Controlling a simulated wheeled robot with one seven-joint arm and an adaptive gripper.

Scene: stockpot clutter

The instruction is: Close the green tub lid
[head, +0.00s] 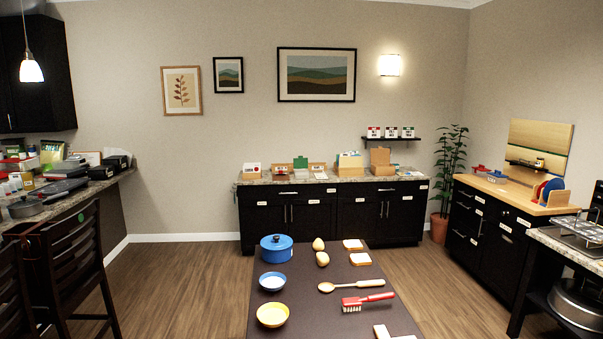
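On the far counter stands a small green panel (300,162), upright, which looks like the raised lid of a tub. The tub body below it is too small to make out clearly. A tan box (349,162) with a greenish edge stands to its right, and a brown box (381,158) with a raised lid stands further right. My gripper is not in view.
A dark table (340,300) in front holds a blue pot (276,247), a blue bowl (272,281), a yellow bowl (272,314), a wooden spoon (350,285) and a red brush (367,300). Wooden floor (190,280) is clear to its left. Chairs (75,260) stand at left.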

